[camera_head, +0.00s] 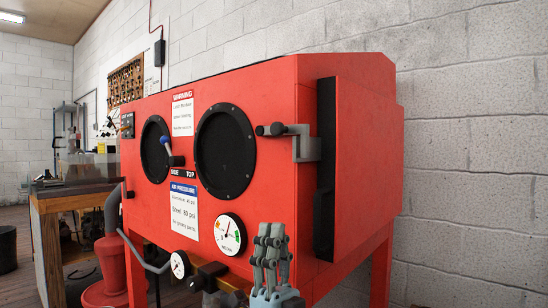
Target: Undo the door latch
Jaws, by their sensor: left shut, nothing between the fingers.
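The door latch (303,145) is a grey bracket with a dark round-ended handle (270,130) sticking out to the left. It sits at the front right corner of the red blasting cabinet (275,205), against the edge of the dark side door (325,180). The door looks closed against the cabinet's right side. My left gripper (271,229) is low in the picture, below the latch and apart from it. Its grey fingers point up, shut and empty, in front of the cabinet's lower front. My right gripper is not in view.
A white block wall (465,150) lies behind.

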